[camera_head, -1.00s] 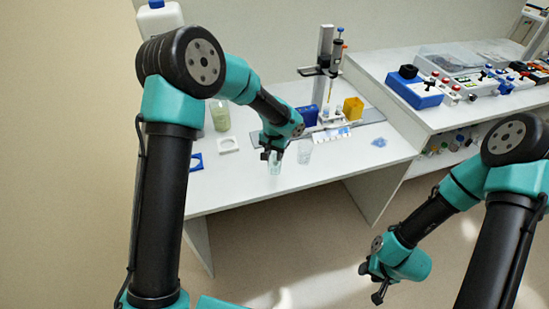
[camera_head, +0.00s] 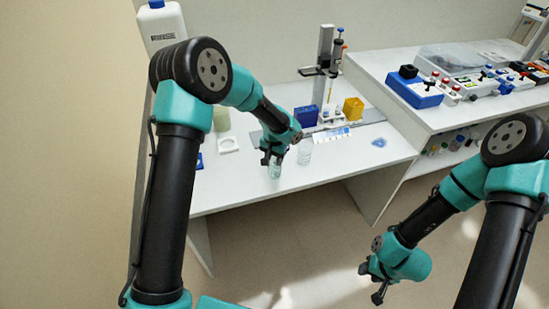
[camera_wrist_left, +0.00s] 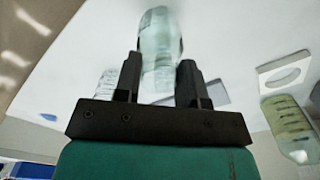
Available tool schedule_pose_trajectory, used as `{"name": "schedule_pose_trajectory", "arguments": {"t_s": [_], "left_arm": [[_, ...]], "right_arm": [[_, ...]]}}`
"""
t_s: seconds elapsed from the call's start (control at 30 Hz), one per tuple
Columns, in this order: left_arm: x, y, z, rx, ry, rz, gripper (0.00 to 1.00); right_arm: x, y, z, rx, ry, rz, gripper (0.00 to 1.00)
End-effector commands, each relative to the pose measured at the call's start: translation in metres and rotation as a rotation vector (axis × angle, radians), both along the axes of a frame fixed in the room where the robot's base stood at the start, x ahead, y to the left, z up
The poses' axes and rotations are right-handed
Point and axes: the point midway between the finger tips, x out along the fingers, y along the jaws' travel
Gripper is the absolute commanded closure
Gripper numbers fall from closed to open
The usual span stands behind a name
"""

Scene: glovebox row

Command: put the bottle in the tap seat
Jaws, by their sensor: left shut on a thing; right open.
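A clear bottle (camera_head: 274,171) is between the fingers of my left gripper (camera_head: 271,158), near the front edge of the white bench. In the left wrist view the gripper (camera_wrist_left: 160,80) is shut on the bottle (camera_wrist_left: 160,36). A white square plate with a round hole (camera_head: 229,151) lies on the bench to the left of the gripper. A blue piece (camera_head: 199,162) beside it is partly hidden by my left arm. I cannot tell for certain which is the tap seat. My right gripper (camera_head: 372,283) is open and empty, off the bench front.
A clear beaker (camera_head: 305,153) stands just right of the held bottle. A greenish bottle (camera_head: 221,119) stands behind the white plate. A white RINSE container (camera_head: 162,28) is at the back left. A dispenser stand (camera_head: 323,75) and a yellow box (camera_head: 353,108) stand farther back.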

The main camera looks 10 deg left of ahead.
Motion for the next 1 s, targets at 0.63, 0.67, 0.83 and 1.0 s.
{"name": "schedule_pose_trajectory", "arguments": {"t_s": [0.63,0.67,0.83,1.0], "left_arm": [[0.000,0.000,-0.002,0.000,0.000,0.000,0.37],[0.000,0.000,-0.002,0.000,0.000,0.000,0.37],[0.000,0.000,0.008,0.000,-0.002,0.000,0.37],[0.000,-0.001,0.033,-0.001,-0.004,-0.001,0.37]], "right_arm": [[0.000,0.000,0.000,0.000,0.000,0.000,0.57],[0.000,0.000,0.000,0.000,0.000,0.000,0.57],[0.000,0.000,0.000,0.000,0.000,0.000,0.57],[0.000,0.000,0.000,0.000,0.000,0.000,0.57]]}}
